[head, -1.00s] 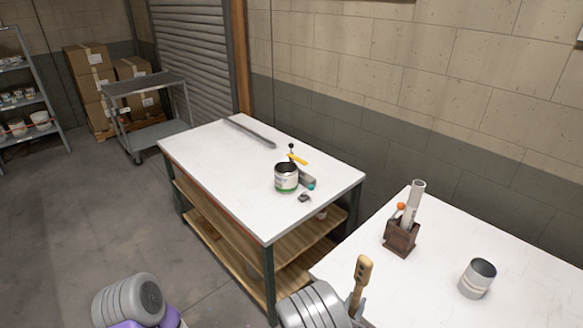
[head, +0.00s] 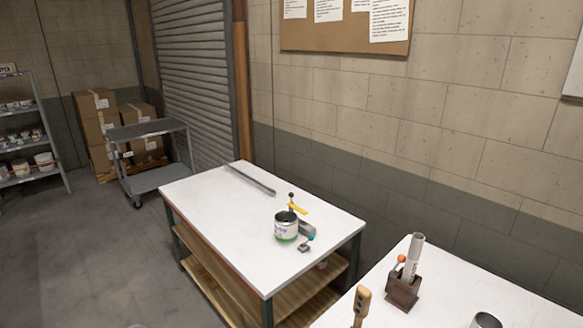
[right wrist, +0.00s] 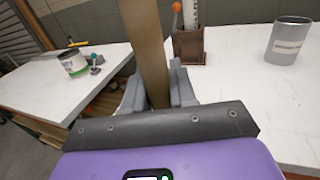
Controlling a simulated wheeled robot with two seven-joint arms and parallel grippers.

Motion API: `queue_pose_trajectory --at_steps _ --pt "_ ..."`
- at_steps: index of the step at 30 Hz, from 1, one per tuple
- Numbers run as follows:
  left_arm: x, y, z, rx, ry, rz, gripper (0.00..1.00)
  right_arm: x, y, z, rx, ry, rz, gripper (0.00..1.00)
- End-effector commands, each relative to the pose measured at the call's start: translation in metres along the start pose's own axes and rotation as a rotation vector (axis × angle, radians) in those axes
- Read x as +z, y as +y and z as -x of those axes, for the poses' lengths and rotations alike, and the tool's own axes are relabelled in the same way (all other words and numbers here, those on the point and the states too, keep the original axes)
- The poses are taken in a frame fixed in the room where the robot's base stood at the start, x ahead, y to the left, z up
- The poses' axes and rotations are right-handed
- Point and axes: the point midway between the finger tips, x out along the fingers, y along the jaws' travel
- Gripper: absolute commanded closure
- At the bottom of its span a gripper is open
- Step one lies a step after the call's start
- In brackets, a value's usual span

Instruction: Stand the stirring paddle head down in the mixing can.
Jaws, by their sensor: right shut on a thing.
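The stirring paddle is a long flat wooden piece; its rounded upper end (head: 362,303) shows at the bottom of the head view. In the right wrist view the paddle (right wrist: 144,45) stands upright between the fingers of my right gripper (right wrist: 157,92), which is shut on it. Its lower end is hidden. A grey open can (right wrist: 288,42) stands on the near table, right of the gripper and apart from it; its rim (head: 486,321) shows in the head view. A white can with a green band (head: 286,228) stands on the far table. My left gripper is not in view.
A brown holder (head: 403,289) with a pale tube and an orange-topped tool stands near the near table's left edge. A gap separates the near table (right wrist: 230,100) from the far table (head: 220,212). A trowel and a grey bar (head: 250,179) lie on the far table.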

Motion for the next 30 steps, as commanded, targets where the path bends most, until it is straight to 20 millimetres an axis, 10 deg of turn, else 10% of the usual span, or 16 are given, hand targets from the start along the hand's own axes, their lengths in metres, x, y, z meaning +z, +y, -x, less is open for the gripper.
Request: queue_pose_trajectory --at_steps 30 --pt "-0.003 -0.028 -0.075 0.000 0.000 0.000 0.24 0.000 0.000 0.000 0.000 0.000 -0.788 1.00"
